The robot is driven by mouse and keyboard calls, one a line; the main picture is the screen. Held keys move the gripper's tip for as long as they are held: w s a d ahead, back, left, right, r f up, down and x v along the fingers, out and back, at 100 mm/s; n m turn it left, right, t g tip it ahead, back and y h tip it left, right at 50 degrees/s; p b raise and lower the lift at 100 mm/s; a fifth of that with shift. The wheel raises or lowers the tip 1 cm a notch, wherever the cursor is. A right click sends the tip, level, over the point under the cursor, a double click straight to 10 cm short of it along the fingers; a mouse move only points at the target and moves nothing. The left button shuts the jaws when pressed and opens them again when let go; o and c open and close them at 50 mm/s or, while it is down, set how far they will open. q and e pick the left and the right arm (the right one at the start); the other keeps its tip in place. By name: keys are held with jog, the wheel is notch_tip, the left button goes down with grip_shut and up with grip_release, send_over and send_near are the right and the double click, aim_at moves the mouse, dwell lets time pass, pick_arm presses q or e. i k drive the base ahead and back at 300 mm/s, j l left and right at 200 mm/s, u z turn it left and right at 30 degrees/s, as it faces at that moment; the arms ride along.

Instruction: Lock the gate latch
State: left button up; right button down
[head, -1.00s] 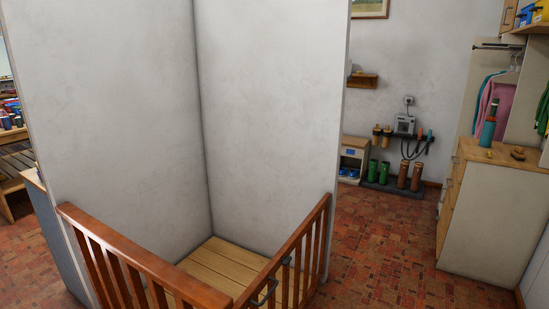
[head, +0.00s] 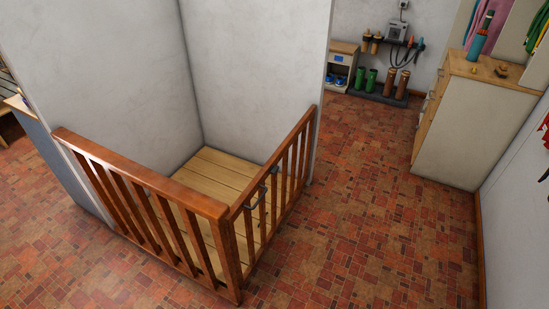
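The wooden gate (head: 276,184) stands at the right side of a small fenced corner, against the end of the white wall. A dark metal latch or handle (head: 262,189) shows on the gate's bars near the corner post; it is too small to tell whether it is locked. The fixed wooden railing (head: 140,205) forms the left side and meets the gate at the corner post (head: 228,262). Neither of my grippers is in view.
Wooden planks (head: 205,180) floor the fenced corner. Open red tiled floor (head: 350,235) lies to the right and in front. A cabinet (head: 465,120) stands at the right, and a rack with boots (head: 380,88) stands at the back wall.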

aim_at(273, 170)
jog(key=i+l, duration=0.1)
jog(key=i, duration=0.2)
jog(key=i+l, duration=0.15)
jog(key=i, duration=0.15)
jog(key=l, duration=0.15)
jog(key=i+l+u, duration=0.2)
jog(key=l, duration=0.35)
jog(key=i+l+u, duration=0.1)
jog(key=i+l, duration=0.15)
